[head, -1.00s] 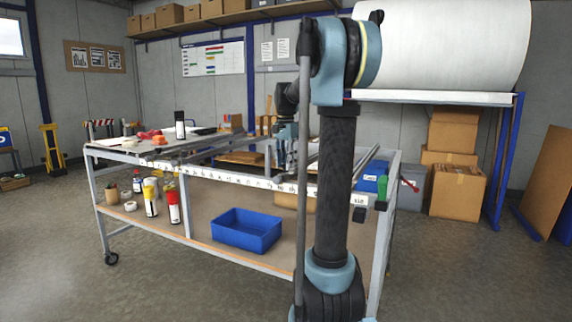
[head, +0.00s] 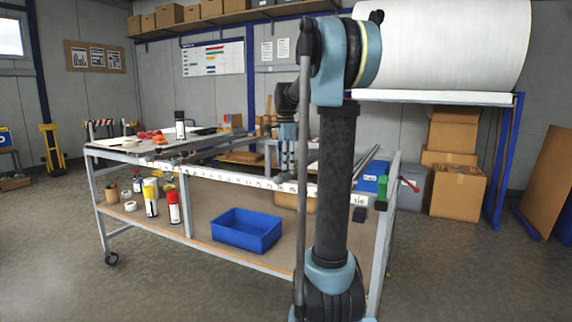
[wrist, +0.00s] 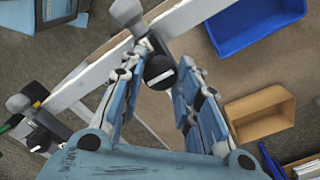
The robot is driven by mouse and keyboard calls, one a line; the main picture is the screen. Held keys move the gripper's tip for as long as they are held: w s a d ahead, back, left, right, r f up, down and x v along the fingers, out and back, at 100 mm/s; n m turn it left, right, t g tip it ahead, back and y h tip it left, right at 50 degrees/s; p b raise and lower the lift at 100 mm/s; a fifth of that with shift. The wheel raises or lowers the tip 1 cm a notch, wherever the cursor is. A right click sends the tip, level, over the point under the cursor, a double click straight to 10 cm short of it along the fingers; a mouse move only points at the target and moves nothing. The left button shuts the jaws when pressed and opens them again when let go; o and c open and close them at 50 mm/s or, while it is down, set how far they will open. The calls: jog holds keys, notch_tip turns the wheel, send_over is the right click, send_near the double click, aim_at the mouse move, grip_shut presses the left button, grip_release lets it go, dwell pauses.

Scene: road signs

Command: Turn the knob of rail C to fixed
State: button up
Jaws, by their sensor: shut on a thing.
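In the wrist view a black knob (wrist: 160,70) with a short white pointer line sits at the table's front edge, below a grey rounded rail end (wrist: 126,12). My gripper (wrist: 166,66) has its jointed blue fingers on either side of this knob and is shut on it. A second black knob (wrist: 38,140), with a similar grey end, lies at lower left, apart from the fingers. No rail letter or fixed mark is readable. In the head view my gripper (head: 287,155) points down at the table's front edge, partly behind my arm, which hides the knob.
A white scale strip (head: 235,178) runs along the table's front edge. A blue bin (head: 246,230) stands on the lower shelf, with spray cans (head: 173,207) to its left. In the wrist view a cardboard box (wrist: 262,113) lies below at right. Open floor is at front left.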

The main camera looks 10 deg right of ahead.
dwell(0.3)
jog(key=o, duration=1.1)
notch_tip(320, 180, up, 12)
jog(key=shift+f, duration=0.1)
jog(key=s+f+n, duration=0.5)
jog(key=s+f, duration=0.6)
jog(key=s+f+n+t, duration=0.1)
jog(key=s+f+n, duration=0.5)
jog(key=s+f, duration=0.6)
jog(key=s+f+n+t, duration=0.1)
jog(key=s+f+n, duration=0.4)
jog(key=s+f, duration=0.6)
jog(key=shift+s+d+f+n, duration=0.1)
jog(key=shift+s+f+n, duration=0.2)
jog(key=shift+s+f, duration=0.15)
